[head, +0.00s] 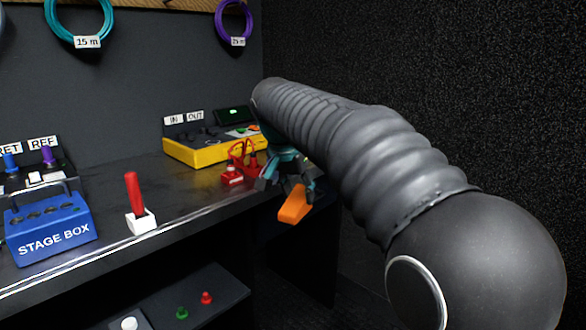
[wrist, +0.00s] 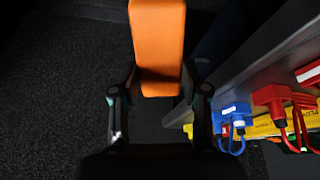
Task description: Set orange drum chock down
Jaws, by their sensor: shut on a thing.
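The orange drum chock (head: 294,205) is a block held in my gripper (head: 287,183), just off the front edge of the bench in the head view. In the wrist view the chock (wrist: 158,45) stands between the two fingers of my gripper (wrist: 160,90), which are shut on it. The dark carpeted floor lies below it, and the bench edge is to its right. My arm hides part of the bench's right end in the head view.
The bench (head: 190,178) carries a blue stage box (head: 50,228), a red lever in a white base (head: 140,218), a yellow unit (head: 195,152) and red connectors (head: 233,175). A lower shelf (head: 230,285) has coloured knobs. Cable coils (head: 80,22) hang on the wall.

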